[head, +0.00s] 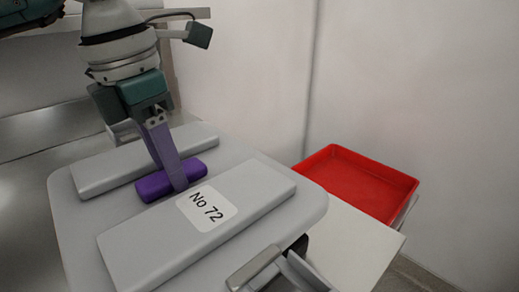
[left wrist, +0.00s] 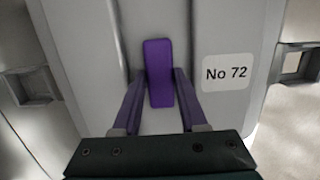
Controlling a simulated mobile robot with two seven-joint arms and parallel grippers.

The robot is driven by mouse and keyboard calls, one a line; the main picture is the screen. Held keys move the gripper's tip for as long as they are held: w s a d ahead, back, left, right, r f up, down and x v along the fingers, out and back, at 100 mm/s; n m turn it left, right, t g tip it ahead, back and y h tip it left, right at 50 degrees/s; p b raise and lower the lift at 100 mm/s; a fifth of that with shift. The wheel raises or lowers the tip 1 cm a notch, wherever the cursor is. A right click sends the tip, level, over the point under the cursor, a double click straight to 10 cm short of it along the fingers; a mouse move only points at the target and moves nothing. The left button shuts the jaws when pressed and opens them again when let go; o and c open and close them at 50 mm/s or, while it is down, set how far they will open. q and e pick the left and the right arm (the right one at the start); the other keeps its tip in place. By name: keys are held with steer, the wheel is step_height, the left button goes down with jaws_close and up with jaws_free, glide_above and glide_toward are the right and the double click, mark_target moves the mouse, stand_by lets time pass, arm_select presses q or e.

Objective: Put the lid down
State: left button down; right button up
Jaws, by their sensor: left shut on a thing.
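The lid (head: 130,243) is a light grey panel with raised bars and a white "No 72" label. It also fills most of the left wrist view (left wrist: 85,65). A purple handle (head: 153,187) sits in the groove between the two bars, and it also shows in the left wrist view (left wrist: 159,75). My left gripper (head: 182,184) has its purple fingers around this handle and is shut on it. In the left wrist view the fingers (left wrist: 158,82) stand on either side of the handle. What lies under the lid is hidden. My right gripper is not in view.
A red tray (head: 398,183) stands on a white surface (head: 352,240) at the right, near the pale wall. A metal latch (head: 255,268) is at the lid's front edge. A grey metal surface (head: 25,190) lies at the left.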

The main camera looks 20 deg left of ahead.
mark_target(171, 185)
arm_select(q)
step_height(171, 185, down, 3)
steer(key=shift+f, duration=0.1)
steer(key=shift+f, duration=0.15)
steer(key=shift+c, duration=2.2)
jaws_free()
